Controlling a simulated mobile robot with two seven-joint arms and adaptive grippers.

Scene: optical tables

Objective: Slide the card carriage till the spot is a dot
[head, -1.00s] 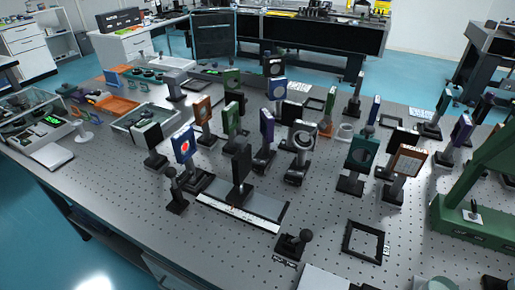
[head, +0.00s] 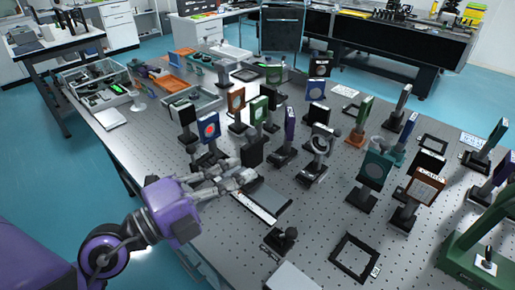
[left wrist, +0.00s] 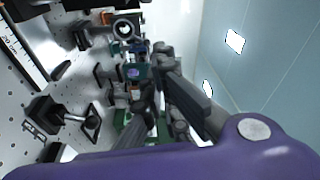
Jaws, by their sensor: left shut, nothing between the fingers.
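The card carriage is a black upright card (head: 252,153) at the rail (head: 262,203), which has a white scale strip along its front. My left gripper (head: 246,172) is shut and empty, its fingers at the lower left of the card and over the rail's left end. I cannot tell whether they touch the card; they hide its foot. The blue-framed screen (head: 208,128) behind it shows a round red-orange spot with a pale edge. In the left wrist view my gripper (left wrist: 150,90) lies across the middle, and the scale strip (left wrist: 22,45) shows at upper left. My right gripper is not in view.
A black knob on a base (head: 281,238) stands in front of the rail. A flat black frame (head: 354,257) lies to its right. Several mounted optics, such as the ring mount (head: 318,145), crowd the table behind. Trays (head: 195,100) stand at the back left.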

